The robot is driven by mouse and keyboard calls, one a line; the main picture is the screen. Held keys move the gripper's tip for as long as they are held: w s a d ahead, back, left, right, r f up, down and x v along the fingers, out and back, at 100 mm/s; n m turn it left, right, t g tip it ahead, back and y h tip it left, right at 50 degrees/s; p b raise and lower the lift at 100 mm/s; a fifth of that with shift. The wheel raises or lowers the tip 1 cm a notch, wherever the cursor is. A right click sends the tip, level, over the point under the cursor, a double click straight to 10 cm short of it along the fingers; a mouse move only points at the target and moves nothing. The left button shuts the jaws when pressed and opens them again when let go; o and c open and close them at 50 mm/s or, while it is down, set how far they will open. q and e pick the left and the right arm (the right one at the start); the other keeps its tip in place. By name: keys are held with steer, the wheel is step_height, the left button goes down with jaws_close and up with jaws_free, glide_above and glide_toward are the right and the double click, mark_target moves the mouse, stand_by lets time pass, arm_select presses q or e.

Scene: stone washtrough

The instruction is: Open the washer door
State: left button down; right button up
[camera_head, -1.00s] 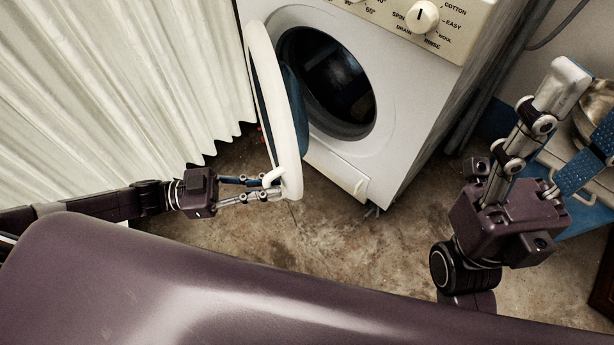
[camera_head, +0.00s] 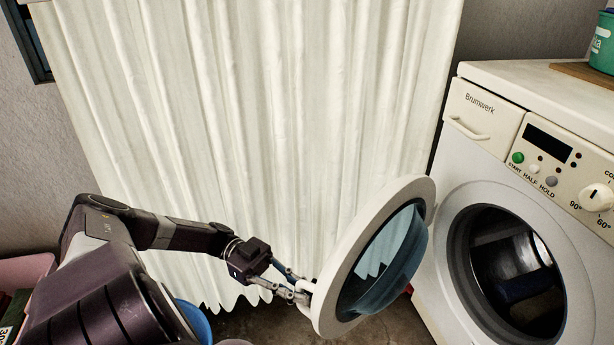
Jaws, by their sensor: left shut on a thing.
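The washer (camera_head: 456,205) is a white front-loader at the right in the head view. Its round door (camera_head: 343,268), a white ring with a bluish glass bowl, stands swung well out to the left of the dark drum opening (camera_head: 512,268). My left gripper (camera_head: 303,292) is shut on the door handle (camera_head: 306,286) at the door's lower left edge. The fingers partly cover the handle. My right gripper is outside the view.
A pale pleated curtain (camera_head: 250,130) hangs close behind the door and my left arm. A pink basin (camera_head: 25,270) and a blue round container (camera_head: 194,322) stand low at the left. A green container (camera_head: 602,45) sits on a board atop the washer.

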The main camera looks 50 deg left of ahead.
arm_select(q)
steer(key=shift+a, duration=0.15)
steer(key=c, duration=2.2)
jaws_free()
steer(key=shift+c, duration=0.2)
step_height(320, 180, up, 10)
steer(key=shift+f, duration=0.1)
steer(key=shift+c, duration=0.3)
